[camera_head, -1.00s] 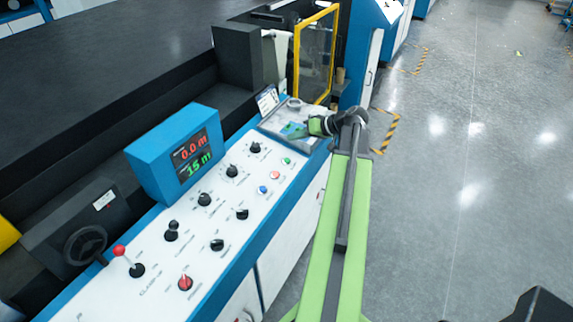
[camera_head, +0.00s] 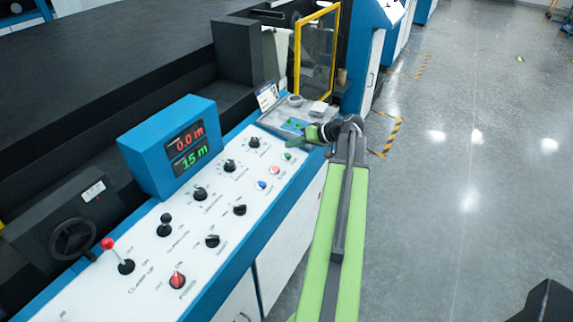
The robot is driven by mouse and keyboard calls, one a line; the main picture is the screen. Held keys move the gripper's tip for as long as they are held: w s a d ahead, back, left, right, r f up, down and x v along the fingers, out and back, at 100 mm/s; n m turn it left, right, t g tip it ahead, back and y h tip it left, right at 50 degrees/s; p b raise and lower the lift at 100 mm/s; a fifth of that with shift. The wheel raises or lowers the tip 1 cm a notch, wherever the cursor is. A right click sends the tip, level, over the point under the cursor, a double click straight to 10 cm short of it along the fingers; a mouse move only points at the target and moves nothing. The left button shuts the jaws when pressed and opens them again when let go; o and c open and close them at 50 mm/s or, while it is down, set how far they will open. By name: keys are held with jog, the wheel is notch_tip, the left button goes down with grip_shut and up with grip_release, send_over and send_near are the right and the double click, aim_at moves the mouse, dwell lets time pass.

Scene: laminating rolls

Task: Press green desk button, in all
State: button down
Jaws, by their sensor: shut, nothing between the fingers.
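The green desk button (camera_head: 287,156) is a small round button at the far right end of the white control panel (camera_head: 225,205). A red-orange button and a blue button stand in line with it toward the near side. My gripper (camera_head: 299,142) is shut and empty, at the end of my green arm. In the picture it is just above and right of the green button, near the panel's far end. I cannot tell its exact height over the panel. The button is not covered.
Black knobs, a red knob (camera_head: 177,281) and a red-topped lever (camera_head: 108,244) stand on the panel. A blue display box (camera_head: 170,146) rises behind it. A grey tray (camera_head: 272,119) with small items lies beyond the gripper. The floor at right is clear.

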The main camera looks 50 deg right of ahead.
aim_at(287, 156)
jog(key=shift+w+f+b, duration=0.2)
jog(key=shift+f+b, duration=0.3)
jog(key=shift+f, duration=0.55)
dwell(1.1)
jog(key=shift+w+f+b, duration=0.15)
jog(key=shift+f+b, duration=0.3)
